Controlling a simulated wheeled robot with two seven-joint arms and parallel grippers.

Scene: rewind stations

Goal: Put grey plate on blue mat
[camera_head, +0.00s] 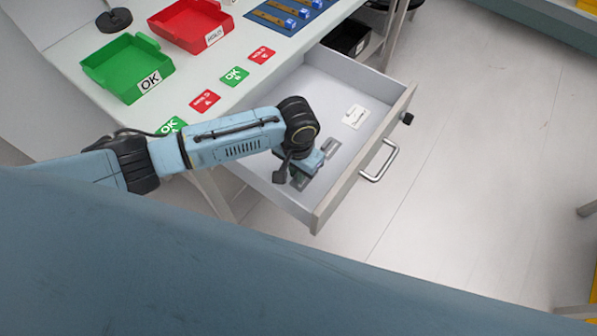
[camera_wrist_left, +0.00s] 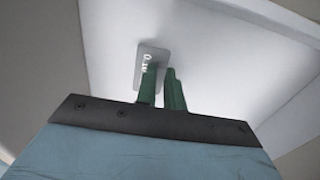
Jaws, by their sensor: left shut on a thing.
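The grey plate (camera_wrist_left: 150,62) with pale lettering shows in the left wrist view at the green fingers of my left gripper (camera_wrist_left: 162,88). The gripper is shut on it, with a narrow gap between the fingers. In the head view my left gripper (camera_head: 294,177) reaches down inside the open drawer, and grey plate parts (camera_head: 329,147) show on either side of it. The gripper hides the middle, and I cannot tell whether the plate is lifted off the drawer floor. The blue mat (camera_head: 267,25) lies on the table at the top. My right gripper is not in view.
Several strips with blue blocks lie on the mat. A red bin (camera_head: 190,38) and a green bin (camera_head: 120,85) stand on the table. The open drawer (camera_head: 335,85) has raised walls, a front handle (camera_head: 380,162) and a white card (camera_head: 354,116) inside.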

